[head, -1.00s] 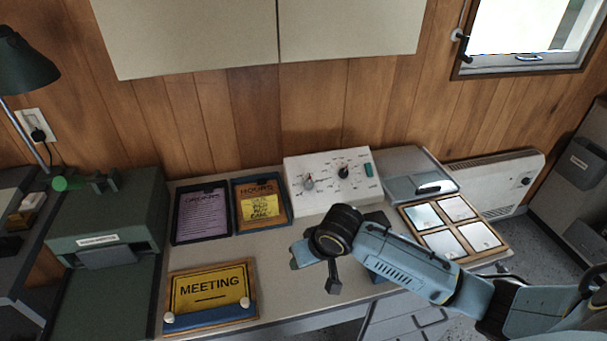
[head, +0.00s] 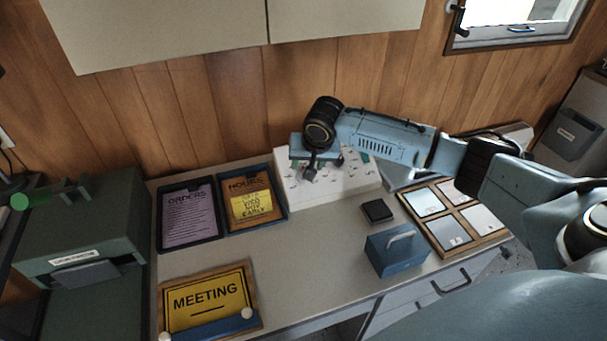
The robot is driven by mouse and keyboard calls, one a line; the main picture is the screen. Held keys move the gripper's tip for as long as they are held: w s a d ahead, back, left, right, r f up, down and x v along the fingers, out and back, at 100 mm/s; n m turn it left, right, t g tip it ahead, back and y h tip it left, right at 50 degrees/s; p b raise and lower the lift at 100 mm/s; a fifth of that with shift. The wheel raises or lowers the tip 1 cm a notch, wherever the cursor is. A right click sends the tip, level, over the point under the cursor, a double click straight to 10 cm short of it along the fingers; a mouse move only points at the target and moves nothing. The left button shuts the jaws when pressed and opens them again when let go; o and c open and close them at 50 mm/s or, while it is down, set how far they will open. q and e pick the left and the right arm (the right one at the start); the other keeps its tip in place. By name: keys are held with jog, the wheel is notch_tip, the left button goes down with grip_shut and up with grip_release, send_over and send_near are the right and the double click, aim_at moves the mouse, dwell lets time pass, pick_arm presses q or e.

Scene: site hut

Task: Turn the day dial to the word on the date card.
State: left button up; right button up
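The white dial box (head: 340,186) stands on the desk against the wooden wall. Its left dial (head: 309,176) is just below my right gripper (head: 311,166), which points down over the box's left part. I cannot tell whether the fingers touch the dial or how far apart they are. The box's second dial is hidden behind my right arm. The small words round the dials are too small to read. I cannot pick out a date card for sure. My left gripper is not in view.
The ORDERS tray (head: 189,246) and the HOURS tray (head: 226,228) with a yellow note lie left of the box. A MEETING sign (head: 210,301) is at the front. A blue box with handle (head: 397,255), a black pad (head: 377,211) and a four-pane frame (head: 428,233) lie right.

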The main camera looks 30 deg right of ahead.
jog(key=b+x, duration=0.1)
jog(key=x, duration=0.4)
jog(key=shift+w+d+f, duration=0.1)
jog(key=shift+w+f, duration=0.15)
jog(key=shift+f, duration=0.35)
jog(key=c, duration=1)
jog(key=n+p, duration=0.2)
jog(key=p, duration=0.4)
jog(key=shift+n, duration=0.4)
jog(key=n+p, duration=0.2)
jog(key=shift+n, duration=0.3)
pick_arm(q)
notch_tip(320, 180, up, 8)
jog(key=p, duration=0.1)
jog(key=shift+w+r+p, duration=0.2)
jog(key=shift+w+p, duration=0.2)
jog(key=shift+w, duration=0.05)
pick_arm(e)
jog(key=n, duration=0.4)
jog(key=shift+h, duration=0.4)
